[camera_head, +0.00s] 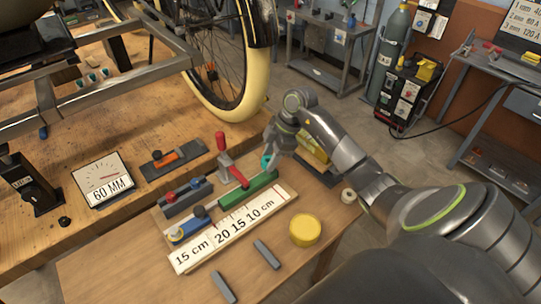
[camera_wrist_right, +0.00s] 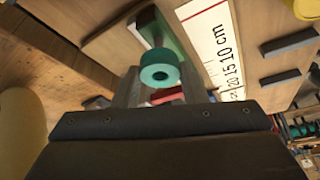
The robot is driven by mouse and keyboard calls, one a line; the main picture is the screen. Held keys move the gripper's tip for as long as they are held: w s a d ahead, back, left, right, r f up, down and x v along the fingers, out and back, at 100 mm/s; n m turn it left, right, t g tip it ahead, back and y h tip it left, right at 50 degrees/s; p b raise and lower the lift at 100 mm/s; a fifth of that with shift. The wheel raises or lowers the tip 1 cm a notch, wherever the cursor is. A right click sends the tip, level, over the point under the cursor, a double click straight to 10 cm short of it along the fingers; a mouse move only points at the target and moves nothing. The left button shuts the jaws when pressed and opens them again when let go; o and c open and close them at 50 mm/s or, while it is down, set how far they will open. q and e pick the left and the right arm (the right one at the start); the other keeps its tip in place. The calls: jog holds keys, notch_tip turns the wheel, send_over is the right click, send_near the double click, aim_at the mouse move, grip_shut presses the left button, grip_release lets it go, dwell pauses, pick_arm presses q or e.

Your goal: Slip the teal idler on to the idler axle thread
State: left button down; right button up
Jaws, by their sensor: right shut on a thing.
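The teal idler (camera_wrist_right: 159,72) is a short ring with a hole through its middle, held between the fingertips of my right gripper (camera_wrist_right: 155,90). In the head view the teal idler (camera_head: 265,161) shows as a small patch at the tip of my right gripper (camera_head: 272,156), above the small wooden table near the red-handled clamp. The right gripper is shut on it. I cannot make out the idler axle thread in either view. The grey trike frame (camera_head: 95,58) stands at the upper left, with several small teal pieces near it. My left gripper is not in view.
A red-handled clamp (camera_head: 226,158), a green bar (camera_head: 248,189) and a white ruler board (camera_head: 234,228) lie below the gripper. A yellow round tin (camera_head: 305,229) and two grey bars are nearer. The big wheel (camera_head: 247,95) stands behind.

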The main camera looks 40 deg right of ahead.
jog(key=shift+f+b, duration=1)
jog(key=shift+f, duration=0.75)
jog(key=o, duration=1)
jog(key=shift+r, duration=0.1)
jog(key=v, duration=1.7)
jog(key=shift+s+d+r, duration=0.1)
jog(key=shift+d, duration=0.05)
